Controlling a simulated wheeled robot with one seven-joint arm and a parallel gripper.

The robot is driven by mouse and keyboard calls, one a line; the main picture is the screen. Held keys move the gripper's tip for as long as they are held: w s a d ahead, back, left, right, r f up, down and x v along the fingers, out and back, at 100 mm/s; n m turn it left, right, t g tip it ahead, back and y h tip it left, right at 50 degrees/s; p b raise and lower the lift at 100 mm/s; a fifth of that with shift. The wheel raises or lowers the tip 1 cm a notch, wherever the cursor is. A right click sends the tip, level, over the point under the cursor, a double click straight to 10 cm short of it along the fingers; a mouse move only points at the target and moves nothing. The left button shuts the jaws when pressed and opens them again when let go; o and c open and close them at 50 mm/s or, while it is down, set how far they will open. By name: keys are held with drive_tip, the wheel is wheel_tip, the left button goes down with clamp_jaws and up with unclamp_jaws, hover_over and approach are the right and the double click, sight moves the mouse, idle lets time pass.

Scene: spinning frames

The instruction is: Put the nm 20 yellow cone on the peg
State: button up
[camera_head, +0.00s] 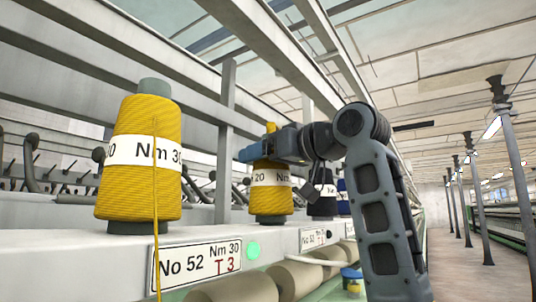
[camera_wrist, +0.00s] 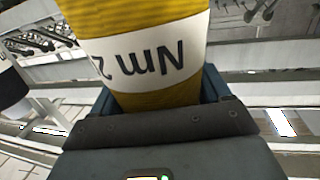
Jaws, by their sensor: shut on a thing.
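The yellow Nm 20 cone (camera_head: 271,202) has a white band reading "20" and a dark green foot. My gripper (camera_head: 262,148) is shut around its upper part, with blue fingers on either side. In the head view the cone is upright, with its foot at the level of the white ledge; I cannot tell whether it touches the ledge or sits on a peg. In the wrist view the cone (camera_wrist: 160,100) fills the space between the blue fingers, its "Nm 2" label upside down. No bare peg shows clearly.
A larger yellow Nm 30 cone (camera_head: 145,190) stands on the white ledge (camera_head: 80,245) at left, above a plate (camera_head: 197,265) reading "No 52 Nm 30 T 3". A dark cone (camera_head: 322,198) stands just right of the held cone. Metal beams run above; an aisle (camera_head: 470,265) lies at right.

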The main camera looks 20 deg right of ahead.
drive_tip(key=shift+f, duration=0.1)
drive_tip(key=o, duration=1.8)
drive_tip(key=shift+s, duration=0.1)
drive_tip(key=b+v, duration=0.2)
drive_tip(key=v, duration=0.5)
drive_tip(key=shift+s, duration=0.3)
drive_tip(key=shift+d, duration=0.15)
